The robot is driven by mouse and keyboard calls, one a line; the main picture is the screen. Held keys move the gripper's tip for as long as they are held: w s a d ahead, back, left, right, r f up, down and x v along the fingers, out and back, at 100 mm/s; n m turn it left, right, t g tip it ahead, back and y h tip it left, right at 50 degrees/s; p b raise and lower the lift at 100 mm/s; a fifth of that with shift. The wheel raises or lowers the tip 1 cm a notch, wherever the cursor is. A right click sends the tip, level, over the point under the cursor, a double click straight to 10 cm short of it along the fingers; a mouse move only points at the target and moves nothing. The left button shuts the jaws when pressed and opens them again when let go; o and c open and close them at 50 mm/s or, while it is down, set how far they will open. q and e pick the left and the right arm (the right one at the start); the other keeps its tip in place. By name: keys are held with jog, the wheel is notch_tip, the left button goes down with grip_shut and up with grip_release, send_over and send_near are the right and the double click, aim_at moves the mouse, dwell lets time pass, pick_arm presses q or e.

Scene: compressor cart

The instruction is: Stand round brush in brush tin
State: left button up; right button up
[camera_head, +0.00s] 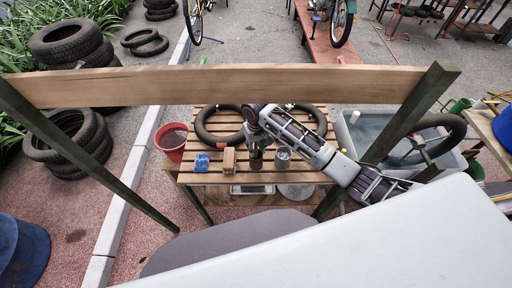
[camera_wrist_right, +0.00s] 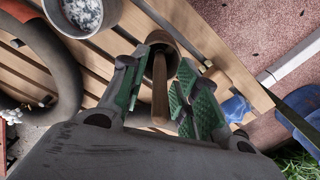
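The round brush shows in the right wrist view as a pale wooden handle (camera_wrist_right: 160,92) between my right gripper's fingers. Its far end runs into the dark mouth of a round brown container, which looks like the brush tin (camera_wrist_right: 171,43); the bristles are hidden. In the head view the brown tin (camera_head: 256,164) stands on the slatted table below my right gripper (camera_head: 255,146). The green-padded fingers of my right gripper, also in the wrist view (camera_wrist_right: 160,85), are spread on either side of the handle, with a narrow gap visible. My left gripper is not in view.
A metal can with pale contents (camera_head: 283,154) stands right of the tin. A tan wooden block (camera_head: 229,160) and blue cloth (camera_head: 202,162) lie left. A black inner tube (camera_head: 212,122) lies behind. A red bucket (camera_head: 172,142) and water tub (camera_head: 362,128) flank the table.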

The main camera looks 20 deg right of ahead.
jog(key=shift+r, duration=0.15)
jog(key=shift+r+b, duration=0.55)
jog(key=shift+r, duration=3.2)
jog(key=shift+w, duration=0.1)
